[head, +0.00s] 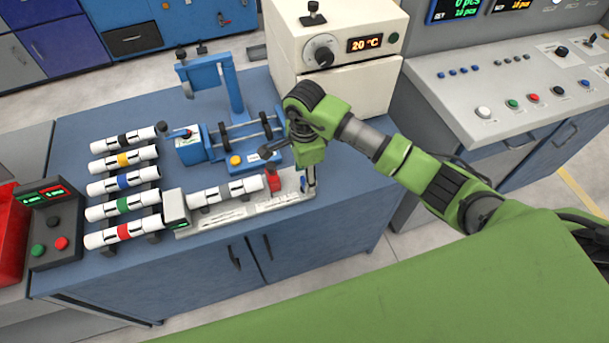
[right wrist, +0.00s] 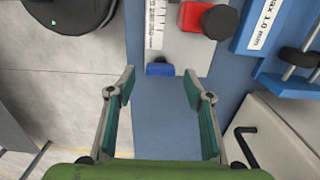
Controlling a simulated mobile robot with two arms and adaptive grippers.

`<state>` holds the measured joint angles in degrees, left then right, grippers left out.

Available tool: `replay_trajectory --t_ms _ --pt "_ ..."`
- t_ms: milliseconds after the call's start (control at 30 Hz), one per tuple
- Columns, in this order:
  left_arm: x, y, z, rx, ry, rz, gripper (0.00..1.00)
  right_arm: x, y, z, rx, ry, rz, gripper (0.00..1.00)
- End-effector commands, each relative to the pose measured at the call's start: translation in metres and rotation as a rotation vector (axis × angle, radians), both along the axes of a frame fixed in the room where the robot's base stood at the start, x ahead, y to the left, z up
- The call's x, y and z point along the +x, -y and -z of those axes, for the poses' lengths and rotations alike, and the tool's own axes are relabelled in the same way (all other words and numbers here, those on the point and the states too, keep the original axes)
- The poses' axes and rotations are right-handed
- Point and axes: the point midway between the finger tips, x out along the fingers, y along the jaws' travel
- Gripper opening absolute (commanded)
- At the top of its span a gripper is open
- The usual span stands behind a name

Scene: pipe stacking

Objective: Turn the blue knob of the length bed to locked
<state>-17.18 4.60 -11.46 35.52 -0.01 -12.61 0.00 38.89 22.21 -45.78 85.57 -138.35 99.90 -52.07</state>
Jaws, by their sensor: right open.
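The length bed (head: 290,198) is a pale plate with a ruler strip at the front of the blue bench; its end also shows in the right wrist view (right wrist: 198,55). Its blue knob (right wrist: 160,69) sits at the end of the plate, beside the ruler's end. Whether the knob is locked cannot be told. My right gripper (right wrist: 159,88) is open and empty, pointing down over the right end of the bed in the head view (head: 311,184). The knob appears between and just beyond its fingertips, with no visible contact. My left gripper is out of view.
A white pipe (head: 225,190) lies on the bed beside a red block (head: 273,181) with a dark knob. A blue fixture (head: 190,147) stands behind. Several banded pipes (head: 122,185) lie on a rack at left. A cream oven (head: 345,75) stands close behind my arm.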

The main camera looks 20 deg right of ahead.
Motion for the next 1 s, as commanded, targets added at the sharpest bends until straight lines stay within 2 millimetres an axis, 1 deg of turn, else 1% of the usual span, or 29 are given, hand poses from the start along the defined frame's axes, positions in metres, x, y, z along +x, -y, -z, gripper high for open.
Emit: replay_trajectory --t_ms 100,200,500,533,567,600,667,700,1000 --pt "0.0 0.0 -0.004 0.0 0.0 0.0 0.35 0.0 0.0 0.013 0.001 -0.002 0.002 0.47" --pt "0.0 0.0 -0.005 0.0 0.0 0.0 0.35 0.0 0.0 0.02 0.001 0.0 0.001 0.47" --pt "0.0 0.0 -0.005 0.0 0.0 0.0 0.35 0.0 0.0 0.023 0.001 0.001 0.0 0.47" --pt "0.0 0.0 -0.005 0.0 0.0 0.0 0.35 0.0 0.0 0.023 0.001 0.001 0.0 0.45" --pt "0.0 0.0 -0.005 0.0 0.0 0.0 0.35 0.0 0.0 0.023 0.001 0.001 0.0 0.37" --pt "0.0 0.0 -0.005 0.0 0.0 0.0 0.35 0.0 0.0 0.023 0.001 0.001 0.0 0.26" --pt "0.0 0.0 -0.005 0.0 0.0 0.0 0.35 0.0 0.0 0.023 0.001 0.001 0.0 0.11" --pt "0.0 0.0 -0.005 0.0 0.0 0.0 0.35 0.0 0.0 0.023 0.001 0.001 0.0 0.09" --pt "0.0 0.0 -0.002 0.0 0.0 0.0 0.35 0.001 0.001 0.024 -0.002 0.001 0.021 0.09"
